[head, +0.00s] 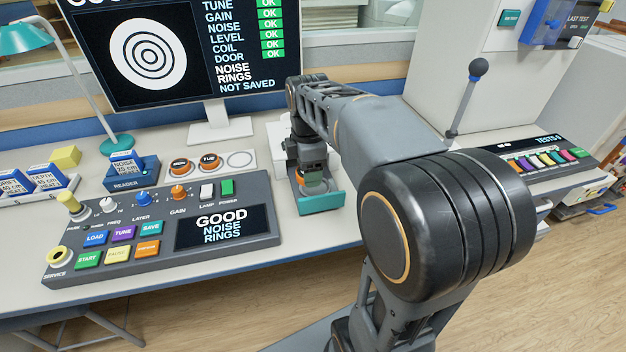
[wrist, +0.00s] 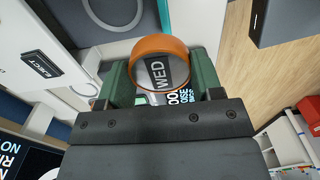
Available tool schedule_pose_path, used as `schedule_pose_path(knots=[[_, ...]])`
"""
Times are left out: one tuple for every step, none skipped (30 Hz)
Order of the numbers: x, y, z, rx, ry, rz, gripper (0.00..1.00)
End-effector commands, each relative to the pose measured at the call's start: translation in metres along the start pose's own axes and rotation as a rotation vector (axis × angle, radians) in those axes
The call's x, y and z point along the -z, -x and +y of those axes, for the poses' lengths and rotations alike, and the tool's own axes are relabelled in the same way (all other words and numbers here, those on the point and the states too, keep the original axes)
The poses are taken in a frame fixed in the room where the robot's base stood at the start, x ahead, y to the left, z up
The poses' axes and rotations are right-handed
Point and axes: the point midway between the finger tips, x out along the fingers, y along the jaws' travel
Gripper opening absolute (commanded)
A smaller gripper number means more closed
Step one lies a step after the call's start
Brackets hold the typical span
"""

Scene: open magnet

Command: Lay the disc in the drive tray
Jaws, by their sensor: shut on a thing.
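My gripper (head: 312,176) is shut on an orange-rimmed disc (wrist: 160,66) with a dark label reading WED. Its green fingers grip the disc from both sides in the wrist view. In the head view a bit of the disc's orange rim (head: 314,182) shows below the gripper, over the teal-edged drive tray (head: 322,202). The tray extends from the white drive (head: 279,135), which my arm partly hides. In the wrist view the tray's teal edge (wrist: 163,16) and a pale ring on its grey floor (wrist: 112,12) show beyond the disc. Whether the disc touches the tray I cannot tell.
A holder with MON (head: 180,165) and TUE (head: 210,161) discs and an empty ring place (head: 241,159) lies left of the drive. The control console (head: 160,225) stands in front of it. The monitor (head: 190,50) stands behind. Desk right of the tray is mostly hidden by my arm.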

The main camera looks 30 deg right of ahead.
Motion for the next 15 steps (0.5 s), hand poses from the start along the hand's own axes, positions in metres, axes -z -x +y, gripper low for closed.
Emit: schedule_pose_path(knots=[[-0.006,-0.008,0.013,0.004,-0.005,0.0,0.36],[-0.009,-0.011,0.019,0.003,-0.004,0.0,0.36],[-0.012,-0.018,0.025,0.004,-0.002,0.0,0.36],[-0.014,-0.025,0.029,0.005,-0.002,0.0,0.36],[-0.016,-0.03,0.032,0.003,-0.002,0.0,0.36],[-0.018,-0.036,0.037,0.004,-0.002,0.0,0.36],[-0.019,-0.04,0.04,0.003,-0.001,0.0,0.36],[-0.02,-0.043,0.043,0.002,0.0,0.0,0.36],[-0.021,-0.047,0.047,0.001,0.001,0.0,0.36],[-0.022,-0.05,0.049,0.001,0.001,0.0,0.36],[-0.023,-0.052,0.05,0.001,0.001,0.0,0.36],[-0.024,-0.055,0.053,0.001,0.002,0.0,0.36],[-0.025,-0.056,0.054,0.0,0.002,0.0,0.36],[-0.025,-0.057,0.055,-0.001,0.002,0.0,0.36],[-0.025,-0.058,0.056,-0.001,0.002,0.0,0.36]])
